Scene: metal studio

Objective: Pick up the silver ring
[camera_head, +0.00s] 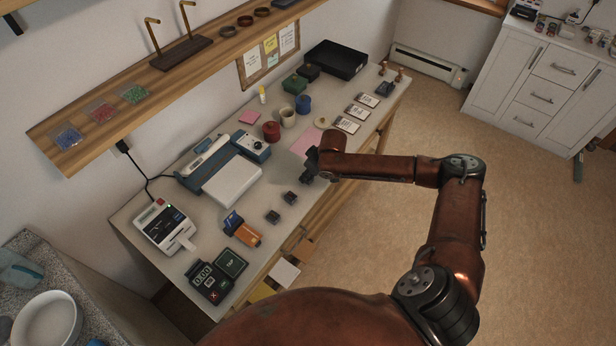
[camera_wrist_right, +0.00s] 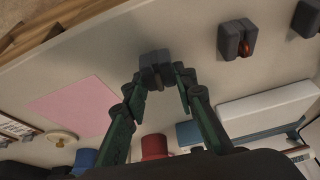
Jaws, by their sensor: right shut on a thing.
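In the right wrist view, the fingertips of my right gripper (camera_wrist_right: 158,82) are on either side of a small dark split holder (camera_wrist_right: 152,60). A small greyish edge, which looks like the silver ring (camera_wrist_right: 158,80), shows in its slot, partly hidden and too small to be sure of. My right gripper (camera_head: 311,176) is low over the front of the workbench in the head view, where its jaws are too small to read. My left gripper is not in view.
Two similar dark holders (camera_head: 291,198) (camera_head: 273,216) stand nearby; one holds a copper ring (camera_wrist_right: 244,48). A pink sheet (camera_head: 306,143) lies behind the gripper. A red jar (camera_head: 271,131) and white-topped device (camera_head: 232,181) stand farther back. A shelf (camera_head: 200,58) runs above the bench.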

